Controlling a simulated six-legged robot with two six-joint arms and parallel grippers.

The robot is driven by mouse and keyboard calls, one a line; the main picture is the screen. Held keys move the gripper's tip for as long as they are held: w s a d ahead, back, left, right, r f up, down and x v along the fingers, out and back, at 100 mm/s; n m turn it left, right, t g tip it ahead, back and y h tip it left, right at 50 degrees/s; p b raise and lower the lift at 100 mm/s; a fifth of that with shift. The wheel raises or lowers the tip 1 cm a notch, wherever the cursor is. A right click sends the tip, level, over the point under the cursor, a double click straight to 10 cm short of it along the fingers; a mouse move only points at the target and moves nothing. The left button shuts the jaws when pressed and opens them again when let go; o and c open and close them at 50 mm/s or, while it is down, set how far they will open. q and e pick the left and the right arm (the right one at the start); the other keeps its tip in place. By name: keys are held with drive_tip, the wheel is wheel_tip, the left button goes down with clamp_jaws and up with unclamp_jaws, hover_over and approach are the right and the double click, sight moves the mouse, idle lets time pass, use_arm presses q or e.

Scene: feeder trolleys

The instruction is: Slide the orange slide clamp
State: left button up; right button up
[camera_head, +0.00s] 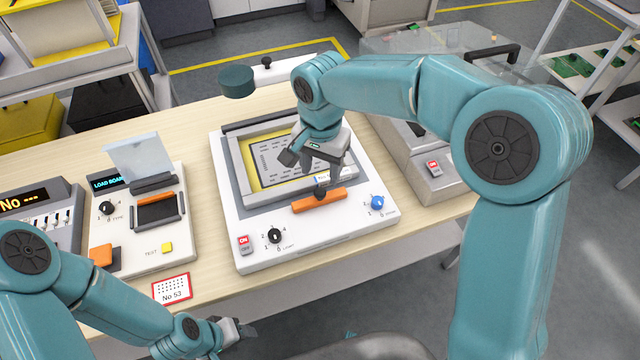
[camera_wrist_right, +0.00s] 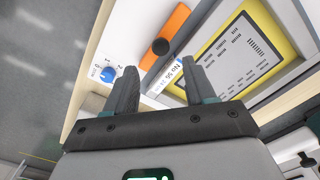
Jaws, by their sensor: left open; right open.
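The orange slide clamp (camera_head: 319,200) is a bar with a black knob (camera_head: 320,190) on the front edge of the white machine (camera_head: 232,205). The clamp also shows in the right wrist view (camera_wrist_right: 166,36), with its black knob (camera_wrist_right: 160,46). My right gripper (camera_head: 312,168) is over the machine's framed board area, just behind the clamp. In the right wrist view my right gripper (camera_wrist_right: 160,75) is open, and the knob appears beyond the gap between its fingers, apart from them. My left gripper (camera_head: 238,332) is low at the table's front edge, away from the clamp; its fingers are small in view.
The machine has a red ON switch (camera_head: 243,240), a black dial (camera_head: 275,236) and a blue dial (camera_head: 377,202). A tester (camera_head: 140,240) with a raised clear lid stands to the left. Another machine (camera_head: 425,165) stands to the right. A No 53 card (camera_head: 171,289) lies in front.

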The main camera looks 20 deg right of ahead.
sight(320, 191)
wheel_tip(320, 191, down, 7)
drive_tip(key=shift+s+a+r, duration=0.1)
drive_tip(key=shift+r, duration=0.1)
clamp_jaws()
